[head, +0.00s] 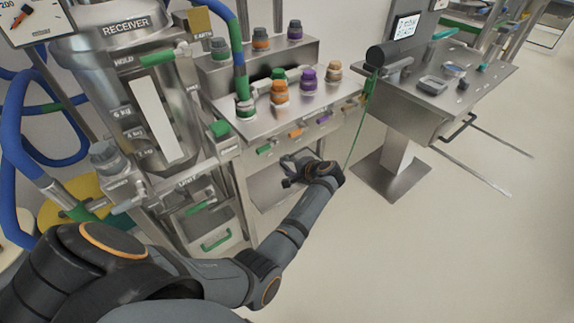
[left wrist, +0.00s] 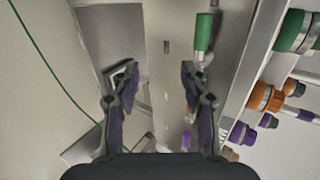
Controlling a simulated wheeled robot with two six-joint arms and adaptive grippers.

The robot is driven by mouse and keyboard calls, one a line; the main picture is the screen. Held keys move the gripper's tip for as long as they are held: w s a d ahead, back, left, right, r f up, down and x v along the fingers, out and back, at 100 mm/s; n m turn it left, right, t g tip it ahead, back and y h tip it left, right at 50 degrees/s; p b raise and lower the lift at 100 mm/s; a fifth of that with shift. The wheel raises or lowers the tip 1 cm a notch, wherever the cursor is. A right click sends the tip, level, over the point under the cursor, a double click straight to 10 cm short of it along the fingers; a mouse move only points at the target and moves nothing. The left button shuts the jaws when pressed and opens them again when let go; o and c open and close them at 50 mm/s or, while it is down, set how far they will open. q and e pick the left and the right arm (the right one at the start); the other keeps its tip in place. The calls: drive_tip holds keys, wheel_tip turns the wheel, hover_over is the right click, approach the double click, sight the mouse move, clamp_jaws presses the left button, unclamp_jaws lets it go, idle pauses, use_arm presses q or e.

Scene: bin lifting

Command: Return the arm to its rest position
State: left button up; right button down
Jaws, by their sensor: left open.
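My left arm (head: 300,220) reaches in from the lower left of the head view. My left gripper (head: 290,172) is at its far end, in front of the steel frame and below the shelf of coloured couplings. In the left wrist view the two fingers of the left gripper (left wrist: 158,85) stand wide apart with nothing between them. Behind the fingers is a pale panel or post, with a green-handled valve (left wrist: 203,35) near the right finger. My right gripper is not in view.
A steel shelf (head: 225,85) holds several coloured couplings just above my gripper. The receiver vessel (head: 125,95) stands at the left. A steel console (head: 440,95) on a pedestal stands at the right, with a green line (head: 360,125) hanging beside it. The floor at lower right is clear.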

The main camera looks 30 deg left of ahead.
use_arm(q)
drive_tip(key=s+d+f+h+p, duration=0.1)
drive_tip(key=s+f+h, duration=0.1)
drive_tip(key=s+f, duration=0.55)
drive_tip(key=s+d+f+m+g+h+p, duration=0.15)
drive_tip(key=s+f, duration=0.35)
drive_tip(key=f, duration=0.6)
drive_tip(key=s+d+f+n+h+p, duration=0.1)
drive_tip(key=s+d+f+h, duration=0.15)
drive_tip(key=s+f, duration=0.6)
drive_tip(key=s+f+n+h, duration=0.1)
drive_tip(key=s+f, duration=0.2)
drive_tip(key=s, duration=0.6)
drive_tip(key=s+a+f+n+g+h+p, duration=0.1)
drive_tip(key=s+f, duration=0.3)
drive_tip(key=s, duration=0.6)
drive_tip(key=s+f+n+h, duration=0.1)
drive_tip(key=s+f+n, duration=0.2)
drive_tip(key=s, duration=0.6)
drive_tip(key=shift+s+a+f+h+p, duration=0.2)
drive_tip(key=shift+a+f+h+p, duration=0.1)
drive_tip(key=shift+a+p, duration=0.05)
drive_tip(key=shift+g, duration=0.25)
